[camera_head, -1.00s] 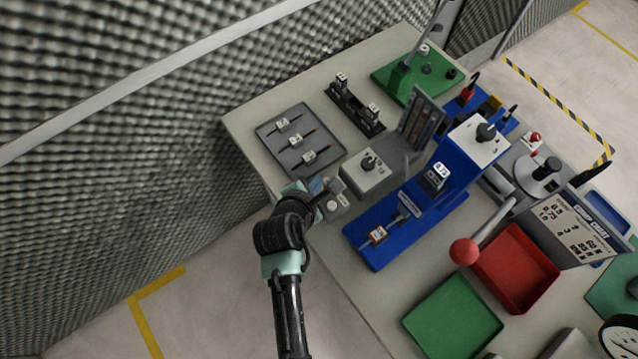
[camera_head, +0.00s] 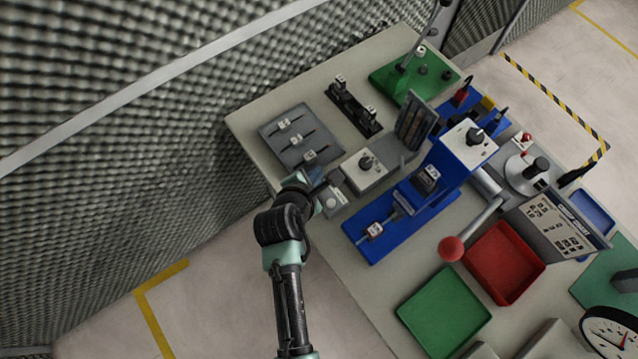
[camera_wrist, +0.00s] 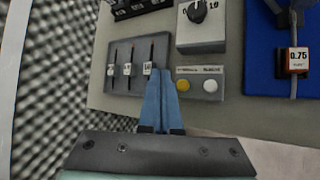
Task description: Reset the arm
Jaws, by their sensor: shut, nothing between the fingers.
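My arm reaches up from the bottom of the head view to the near left edge of the table. My gripper (camera_wrist: 160,128) shows in the wrist view as two blue fingers lying together, shut and empty. In the head view the gripper (camera_head: 316,180) is small and partly hidden by my wrist, beside a small grey button box (camera_head: 333,200). In the wrist view the fingertips point towards the gap between the grey tool tray (camera_wrist: 118,85) and the button box (camera_wrist: 200,90), which has a yellow and a white button. I cannot tell whether the fingers touch anything.
A grey dial box (camera_head: 364,172) and a blue fixture (camera_head: 380,240) stand right of my gripper. A red-knobbed lever (camera_head: 452,248), a red tray (camera_head: 503,262) and a green tray (camera_head: 444,312) lie further right. A foam wall (camera_head: 110,180) is left; open floor lies near the arm.

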